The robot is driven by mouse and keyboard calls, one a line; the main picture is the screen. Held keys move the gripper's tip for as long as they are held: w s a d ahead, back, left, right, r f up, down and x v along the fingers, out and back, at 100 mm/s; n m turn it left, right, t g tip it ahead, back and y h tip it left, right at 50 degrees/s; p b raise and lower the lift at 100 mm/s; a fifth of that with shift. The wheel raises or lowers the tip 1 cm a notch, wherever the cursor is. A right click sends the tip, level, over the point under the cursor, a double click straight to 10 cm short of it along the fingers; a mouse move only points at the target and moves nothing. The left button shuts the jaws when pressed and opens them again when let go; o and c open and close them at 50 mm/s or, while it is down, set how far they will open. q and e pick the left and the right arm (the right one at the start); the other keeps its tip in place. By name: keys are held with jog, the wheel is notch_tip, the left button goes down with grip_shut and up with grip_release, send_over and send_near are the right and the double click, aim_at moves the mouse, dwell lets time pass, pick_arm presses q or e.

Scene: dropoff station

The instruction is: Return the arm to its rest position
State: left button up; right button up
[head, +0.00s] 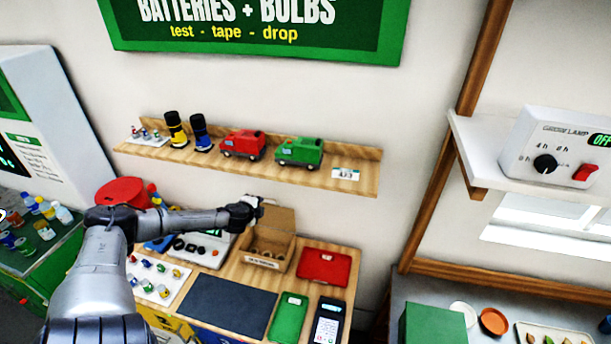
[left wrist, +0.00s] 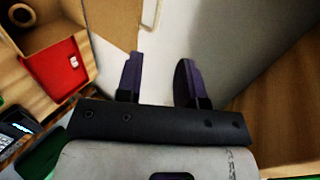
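My left arm (head: 175,222) comes in from the lower left and stretches right over the wooden bench. Its gripper (head: 257,204) is above the open cardboard box, close to the wall and below the shelf. In the left wrist view the two dark fingers of the gripper (left wrist: 158,80) stand apart with nothing between them. Pale wall shows beyond them. My right gripper is in neither view.
The cardboard box (head: 270,247) stands beneath the gripper, beside a red case (head: 324,266). The wooden shelf (head: 320,177) above carries two toy vans and two torches. A dark mat (head: 229,306), green case (head: 288,318) and phone-like device (head: 327,322) lie in front.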

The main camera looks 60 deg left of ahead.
pick_arm(q)
jog(key=shift+s+a, duration=0.1)
jog(key=s+d+f+n+g+h, duration=0.15)
jog(key=s+d, duration=0.25)
jog(key=d, duration=0.6)
jog(key=s+d+f+n+g, duration=0.1)
jog(key=s+d+f+g, duration=0.15)
jog(key=d, duration=0.75)
jog(key=s+d+f+n+g+h, duration=0.15)
jog(key=s+d, duration=0.25)
jog(key=d, duration=0.6)
jog(key=s+d+r+n+t+h, duration=0.1)
jog(key=d+h, duration=0.5)
jog(key=d, duration=1.8)
jog(key=shift+s+d+r+n, duration=0.25)
jog(key=shift+s+r+n, duration=0.3)
jog(key=shift+s+n, duration=0.15)
